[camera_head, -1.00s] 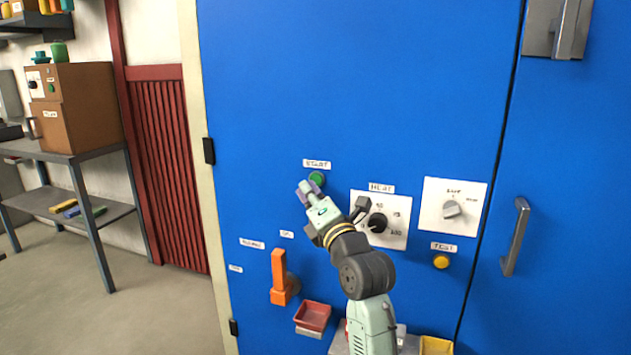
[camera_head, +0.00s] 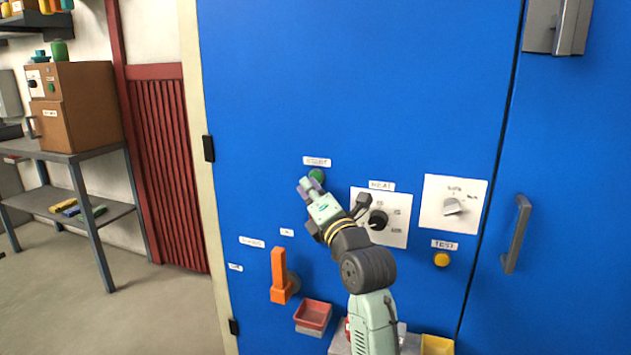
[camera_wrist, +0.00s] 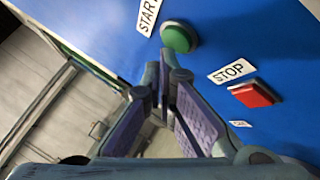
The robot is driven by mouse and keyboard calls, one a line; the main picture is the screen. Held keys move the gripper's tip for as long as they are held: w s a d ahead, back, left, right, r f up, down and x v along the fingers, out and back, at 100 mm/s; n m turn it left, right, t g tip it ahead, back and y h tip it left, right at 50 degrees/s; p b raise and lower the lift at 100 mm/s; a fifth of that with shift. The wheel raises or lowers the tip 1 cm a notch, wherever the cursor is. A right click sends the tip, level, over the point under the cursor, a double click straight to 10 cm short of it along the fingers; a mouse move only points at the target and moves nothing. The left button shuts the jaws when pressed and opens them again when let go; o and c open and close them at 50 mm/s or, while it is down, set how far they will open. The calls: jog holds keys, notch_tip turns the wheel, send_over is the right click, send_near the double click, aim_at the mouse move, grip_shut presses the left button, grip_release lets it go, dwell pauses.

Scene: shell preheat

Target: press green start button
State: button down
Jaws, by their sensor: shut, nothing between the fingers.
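The green start button (camera_head: 317,175) sits on the blue panel (camera_head: 290,90) just below a white START label (camera_head: 317,161). In the wrist view the green button (camera_wrist: 179,37) shows as a round dome beside its label (camera_wrist: 148,16). My gripper (camera_head: 309,186) is shut and empty, just below the button in the head view and covering its lower part. In the wrist view the fingertips (camera_wrist: 165,72) are close together, a little below and left of the button. I cannot tell whether they touch it.
A red stop button (camera_wrist: 252,93) with a STOP label (camera_wrist: 232,70) is near the fingers in the wrist view. A black heat knob (camera_head: 378,220), an orange handle (camera_head: 280,277), a yellow test button (camera_head: 441,259) and a red tray (camera_head: 313,314) are on the panel.

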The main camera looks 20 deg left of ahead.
jog(key=shift+w+b, duration=0.35)
jog(key=shift+w, duration=0.2)
dwell(0.9)
jog(key=shift+s+b, duration=0.4)
jog(key=shift+s, duration=0.45)
jog(key=shift+s, duration=0.1)
jog(key=s+b, duration=0.1)
jog(key=s, duration=0.3)
jog(key=shift+s, duration=0.4)
dwell(0.4)
